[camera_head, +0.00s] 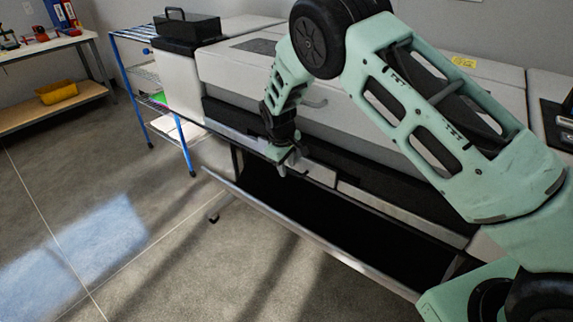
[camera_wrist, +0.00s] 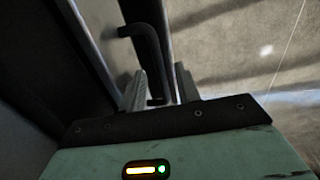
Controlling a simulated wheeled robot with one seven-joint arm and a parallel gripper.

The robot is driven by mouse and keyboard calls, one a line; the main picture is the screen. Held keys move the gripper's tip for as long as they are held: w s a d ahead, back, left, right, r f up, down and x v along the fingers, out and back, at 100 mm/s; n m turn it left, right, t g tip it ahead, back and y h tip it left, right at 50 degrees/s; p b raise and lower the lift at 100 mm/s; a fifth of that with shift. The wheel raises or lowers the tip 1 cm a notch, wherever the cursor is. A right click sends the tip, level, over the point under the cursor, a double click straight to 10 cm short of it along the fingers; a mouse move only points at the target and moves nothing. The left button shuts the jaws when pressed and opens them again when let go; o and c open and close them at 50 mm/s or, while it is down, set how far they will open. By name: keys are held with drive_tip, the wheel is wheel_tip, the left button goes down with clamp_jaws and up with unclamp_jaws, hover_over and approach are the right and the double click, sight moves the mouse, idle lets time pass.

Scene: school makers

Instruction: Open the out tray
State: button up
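A large grey-white machine (camera_head: 350,110) stands against the wall in the head view. Low on its front is a long dark tray (camera_head: 340,220) with a pale metal front edge, which I take to be the out tray. My gripper (camera_head: 286,162) is at the machine's front, just above the tray's back part. In the wrist view my gripper (camera_wrist: 160,88) has its two fingers apart. A dark bent handle (camera_wrist: 150,45) runs down into the gap between them. I cannot tell whether the fingers touch it.
A blue-framed wire rack (camera_head: 150,95) stands left of the machine, with a black toolbox (camera_head: 187,27) above. A workbench (camera_head: 50,45) with a yellow bin (camera_head: 57,93) on its lower shelf is at far left. The floor (camera_head: 150,240) in front is clear.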

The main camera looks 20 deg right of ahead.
clamp_jaws()
drive_tip(key=s+a, duration=0.9)
drive_tip(key=a, duration=0.3)
drive_tip(key=s+a+p, duration=0.1)
drive_tip(key=s+a, duration=0.8)
drive_tip(key=a, duration=0.4)
drive_tip(key=shift+s+a, duration=0.15)
drive_tip(key=shift+s, duration=0.05)
drive_tip(key=shift+o, duration=0.2)
unclamp_jaws()
wheel_tip(320, 180, up, 17)
drive_tip(key=s+a+b, duration=0.1)
drive_tip(key=s+a, duration=0.1)
drive_tip(key=shift+a, duration=0.3)
